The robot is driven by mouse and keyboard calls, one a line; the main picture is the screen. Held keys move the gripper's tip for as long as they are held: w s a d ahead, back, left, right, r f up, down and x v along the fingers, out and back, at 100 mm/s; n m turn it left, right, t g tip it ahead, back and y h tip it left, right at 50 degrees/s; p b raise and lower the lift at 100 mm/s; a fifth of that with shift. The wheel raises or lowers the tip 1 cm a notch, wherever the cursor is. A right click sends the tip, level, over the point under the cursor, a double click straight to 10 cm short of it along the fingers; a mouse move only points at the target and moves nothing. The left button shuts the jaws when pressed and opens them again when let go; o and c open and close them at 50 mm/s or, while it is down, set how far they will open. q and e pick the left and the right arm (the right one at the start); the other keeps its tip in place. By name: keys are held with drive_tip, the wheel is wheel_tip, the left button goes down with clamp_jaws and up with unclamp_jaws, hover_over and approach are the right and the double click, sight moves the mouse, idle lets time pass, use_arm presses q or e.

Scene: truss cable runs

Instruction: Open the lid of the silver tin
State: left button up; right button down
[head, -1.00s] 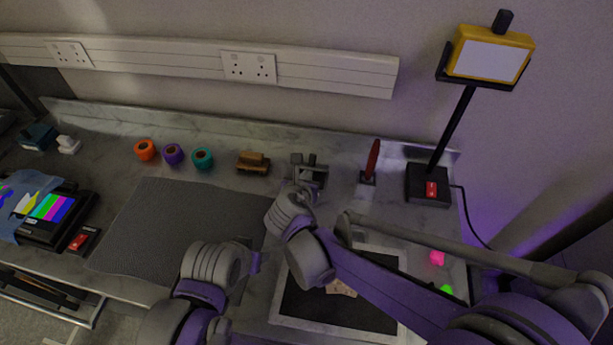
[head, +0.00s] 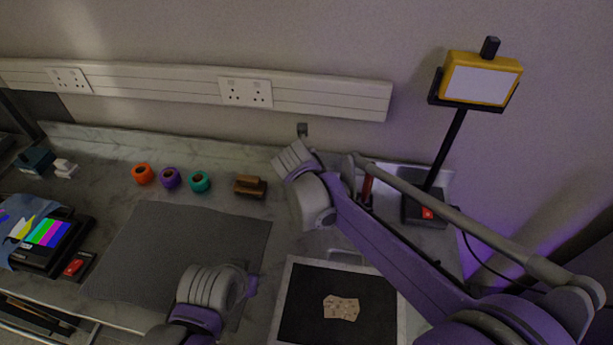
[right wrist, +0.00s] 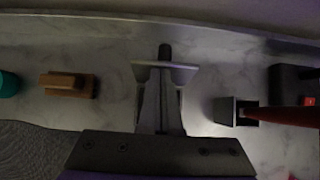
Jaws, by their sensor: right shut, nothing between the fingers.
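A pale silvery plate (right wrist: 182,74) with a dark knob behind it shows at the fingertips in the right wrist view. It looks like part of the silver tin, between the brown brush and the red-handled tool. The tin's body is hidden behind my gripper, and I cannot tell how the lid sits. My right gripper (right wrist: 162,84) is shut and empty, its tips at or just in front of the plate. In the head view my right arm hides this spot. My left arm is low over the grey mat; its fingers do not show.
The brown brush (head: 250,186) stands left of my right wrist, with teal (head: 200,182), purple (head: 170,178) and orange (head: 142,173) rolls further left. The grey mat (head: 165,255) is bare.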

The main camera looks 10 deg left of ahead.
drive_tip(key=shift+w, duration=0.5)
drive_tip(key=shift+r, duration=0.15)
drive_tip(key=v, duration=1.1)
drive_tip(key=s+d+f+m, duration=0.3)
drive_tip(key=s+d+m, duration=0.2)
drive_tip(key=d+m, duration=0.3)
drive_tip(key=s+d+f+m+g, duration=0.1)
drive_tip(key=s+d+f+m, duration=0.2)
drive_tip(key=s+d+m, duration=0.2)
drive_tip(key=s+d+f+m+g, duration=0.1)
drive_tip(key=s+d+f+m, duration=0.2)
drive_tip(key=d+m, duration=0.8)
drive_tip(key=shift+s+d+f+m, duration=0.1)
drive_tip(key=shift+s+m, duration=0.5)
drive_tip(key=shift+s, duration=0.1)
drive_tip(key=shift+s+d+f+m, duration=0.1)
drive_tip(key=shift+s+m, duration=0.5)
drive_tip(key=shift+s, duration=0.05)
drive_tip(key=s+d+f+m, duration=0.1)
drive_tip(key=s+m, duration=0.1)
drive_tip(key=m, duration=0.1)
drive_tip(key=s+d+f+m, duration=0.1)
drive_tip(key=s+f+m, duration=0.1)
drive_tip(key=m, duration=0.1)
drive_tip(key=s+d+f+m, duration=0.1)
drive_tip(key=s+m, duration=0.1)
drive_tip(key=m, duration=0.1)
drive_tip(key=shift+s+d+f+m, duration=0.2)
drive_tip(key=shift+s+f+m, duration=0.1)
drive_tip(key=shift+s+f, duration=0.1)
